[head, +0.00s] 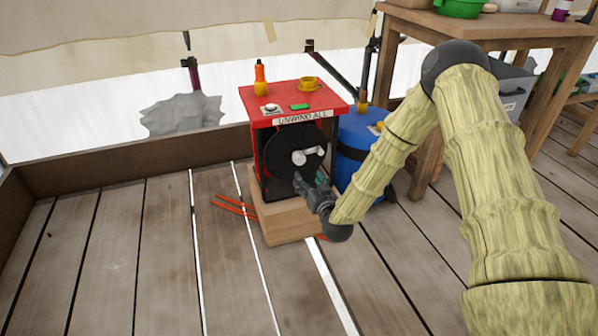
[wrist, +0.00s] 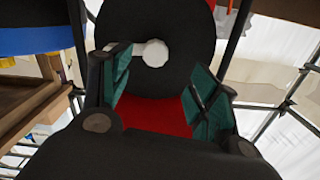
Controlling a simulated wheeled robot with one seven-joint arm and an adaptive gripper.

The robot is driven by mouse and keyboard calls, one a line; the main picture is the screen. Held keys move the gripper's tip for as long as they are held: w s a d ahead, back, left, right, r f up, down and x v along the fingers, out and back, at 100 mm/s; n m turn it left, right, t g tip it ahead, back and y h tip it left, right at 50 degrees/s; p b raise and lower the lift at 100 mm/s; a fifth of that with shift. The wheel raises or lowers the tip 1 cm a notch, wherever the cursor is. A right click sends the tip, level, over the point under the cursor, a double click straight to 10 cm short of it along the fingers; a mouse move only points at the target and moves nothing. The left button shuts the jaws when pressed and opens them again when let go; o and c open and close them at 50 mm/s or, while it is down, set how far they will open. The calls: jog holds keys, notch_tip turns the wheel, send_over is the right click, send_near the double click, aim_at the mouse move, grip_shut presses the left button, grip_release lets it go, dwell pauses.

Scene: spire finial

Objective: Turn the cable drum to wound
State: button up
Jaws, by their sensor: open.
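The cable drum (head: 283,146) is a black disc on the front of a red-topped stand (head: 285,94), under a label that reads "UNWIND ALL". A pale hub and a short pale handle stick out from its face. In the wrist view the drum (wrist: 155,18) fills the upper middle, with the white handle (wrist: 153,53) showing between my fingers. My gripper (head: 310,180) is just in front of the drum, below the handle. In the wrist view my gripper (wrist: 160,90) has its teal-padded fingers wide apart, with nothing held between them.
An orange bottle (head: 260,78), a yellow cup (head: 309,84) and a green item (head: 299,106) stand on the red top. A blue barrel (head: 352,145) stands close to the right of the stand. A wooden table (head: 500,28) is behind on the right.

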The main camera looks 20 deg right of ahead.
aim_at(300, 161)
jog(key=w+b, duration=0.4)
jog(key=w, duration=0.5)
jog(key=shift+w+d+b, duration=0.15)
jog(key=shift+w+b, duration=0.2)
jog(key=shift+w, duration=0.05)
jog(key=shift+w+r, duration=0.2)
jog(key=shift+w, duration=0.75)
jog(key=shift+c, duration=0.4)
grip_shut()
